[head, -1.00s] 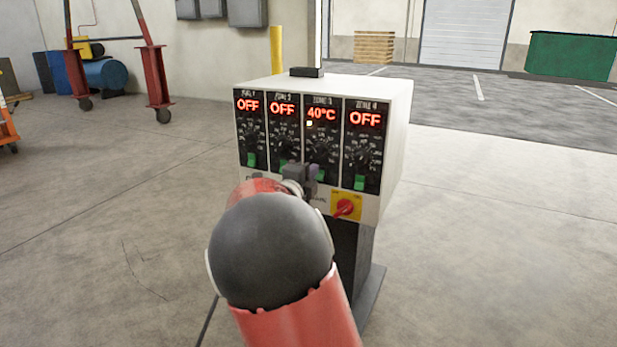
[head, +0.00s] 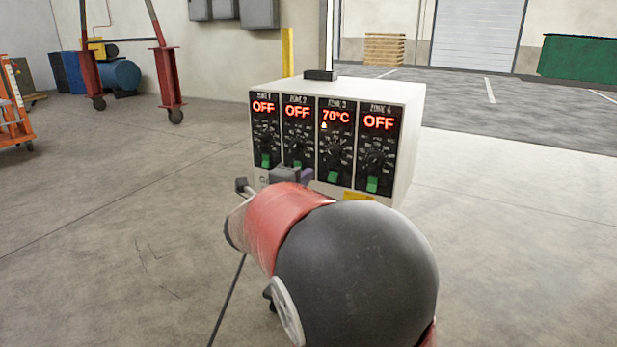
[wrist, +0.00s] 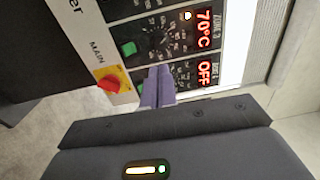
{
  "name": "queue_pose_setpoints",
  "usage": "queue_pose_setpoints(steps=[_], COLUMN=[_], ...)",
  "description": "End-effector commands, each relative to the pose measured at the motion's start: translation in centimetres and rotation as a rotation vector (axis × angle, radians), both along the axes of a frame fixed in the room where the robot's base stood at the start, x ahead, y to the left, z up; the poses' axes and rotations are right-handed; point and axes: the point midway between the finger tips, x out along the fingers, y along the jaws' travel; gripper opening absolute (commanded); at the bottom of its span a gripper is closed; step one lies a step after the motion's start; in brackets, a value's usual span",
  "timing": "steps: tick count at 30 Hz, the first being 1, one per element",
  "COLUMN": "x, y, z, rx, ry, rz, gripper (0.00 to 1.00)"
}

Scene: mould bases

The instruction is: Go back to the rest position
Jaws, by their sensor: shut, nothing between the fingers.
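My gripper (wrist: 159,86) is shut and empty. In the wrist view its purple fingertips lie together in front of the control box's panel. In the head view the gripper (head: 306,176) shows small, just in front of the panel's lower edge, partly behind my red and black arm. I cannot tell whether it touches the panel. The white control box (head: 405,130) has several zone modules. Zone 3 (head: 335,118) reads 70°C and the others read OFF. The red and yellow main switch (wrist: 110,84) shows in the wrist view; my arm mostly hides it in the head view.
Bare concrete floor (head: 90,220) lies left and right of the box. A red gantry leg (head: 168,85), a blue tank (head: 120,75) and an orange cart (head: 14,115) stand at the back left. A green bin (head: 580,58) is at the far right.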

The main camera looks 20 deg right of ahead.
Motion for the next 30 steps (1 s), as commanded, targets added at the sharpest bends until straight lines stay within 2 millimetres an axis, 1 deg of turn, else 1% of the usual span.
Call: queue_pose_setpoints(steps=[14, 17, 20, 21, 23, 24, 26, 27, 29, 30], x=[0.1, 0.4, 0.6, 0.3, -0.5, -1.4, -3.2, -4.7, -7.3, -9.3], y=[0.0, 0.5, 2.1, 3.2, 5.2, 6.6, 8.6, 10.0, 11.8, 12.8], z=[0.1, 0.5, 1.1, 1.4, 1.8, 1.9, 1.9, 1.7, 1.2, 0.7], rx=[0.002, 0.004, -0.017, -0.038, -0.088, -0.132, -0.207, -0.267, -0.364, -0.434], ry=[0.010, 0.059, 0.158, 0.209, 0.290, 0.349, 0.439, 0.501, 0.603, 0.675], rz=[0.019, 0.112, 0.303, 0.398, 0.551, 0.650, 0.793, 0.882, 1.009, 1.086], gripper=[0.00, 0.00, 0.00, 0.00, 0.00, 0.00, 0.00, 0.00, 0.00, 0.00])
